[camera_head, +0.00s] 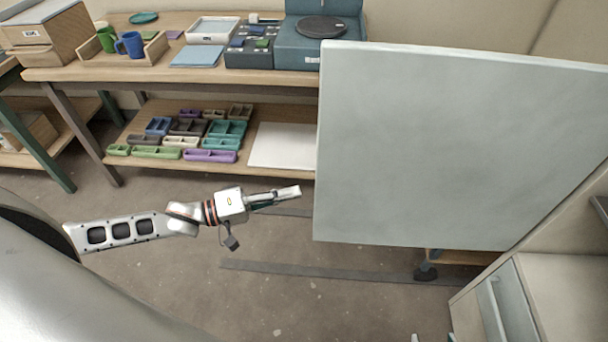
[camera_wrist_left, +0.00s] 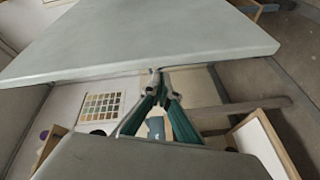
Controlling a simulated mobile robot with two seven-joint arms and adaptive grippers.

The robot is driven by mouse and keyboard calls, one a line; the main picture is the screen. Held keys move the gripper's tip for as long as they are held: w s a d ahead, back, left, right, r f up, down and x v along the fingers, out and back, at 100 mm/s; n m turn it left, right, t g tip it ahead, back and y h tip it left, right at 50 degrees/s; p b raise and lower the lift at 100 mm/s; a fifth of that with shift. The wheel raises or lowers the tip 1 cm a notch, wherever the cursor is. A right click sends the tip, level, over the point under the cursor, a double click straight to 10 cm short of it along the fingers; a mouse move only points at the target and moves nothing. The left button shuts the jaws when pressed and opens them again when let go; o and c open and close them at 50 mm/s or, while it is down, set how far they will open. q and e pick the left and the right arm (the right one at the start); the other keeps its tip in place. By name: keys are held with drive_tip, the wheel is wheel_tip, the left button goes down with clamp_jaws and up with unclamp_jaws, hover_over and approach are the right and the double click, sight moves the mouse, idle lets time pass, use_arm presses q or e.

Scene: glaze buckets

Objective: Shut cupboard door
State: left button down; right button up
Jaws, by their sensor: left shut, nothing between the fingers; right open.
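The cupboard door (camera_head: 455,150) is a large pale grey-blue panel standing open on the right of the head view. In the left wrist view the door (camera_wrist_left: 140,38) fills the upper part, with its edge just beyond the fingertips. My left gripper (camera_head: 299,192) is shut and empty, just left of the door's left edge. Its fingertips (camera_wrist_left: 163,84) are together below the door's edge in the wrist view; I cannot tell if they touch it. My right gripper (camera_head: 432,338) shows only as two fingertips, apart, at the bottom edge. The door hides much of what is behind it.
A wooden shelf table (camera_head: 225,80) stands behind, with mugs, trays and a teal turntable-like device (camera_head: 320,27) on top. Small coloured containers (camera_head: 185,135) and a white board (camera_head: 282,145) lie on its lower shelf. A pale drawer unit (camera_head: 510,300) is at lower right. Floor around my left gripper is clear.

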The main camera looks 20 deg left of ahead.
use_arm(q)
drive_tip(key=w+a+r+n+h, duration=0.1)
drive_tip(key=w+a+r+n, duration=0.1)
drive_tip(key=a+r+n, duration=0.3)
drive_tip(key=w+d+f+m, duration=0.1)
drive_tip(key=d+m, duration=0.1)
drive_tip(key=d, duration=0.5)
drive_tip(key=shift+w+d+g, duration=0.35)
drive_tip(key=shift+w+g, duration=0.05)
drive_tip(key=shift+f, duration=0.1)
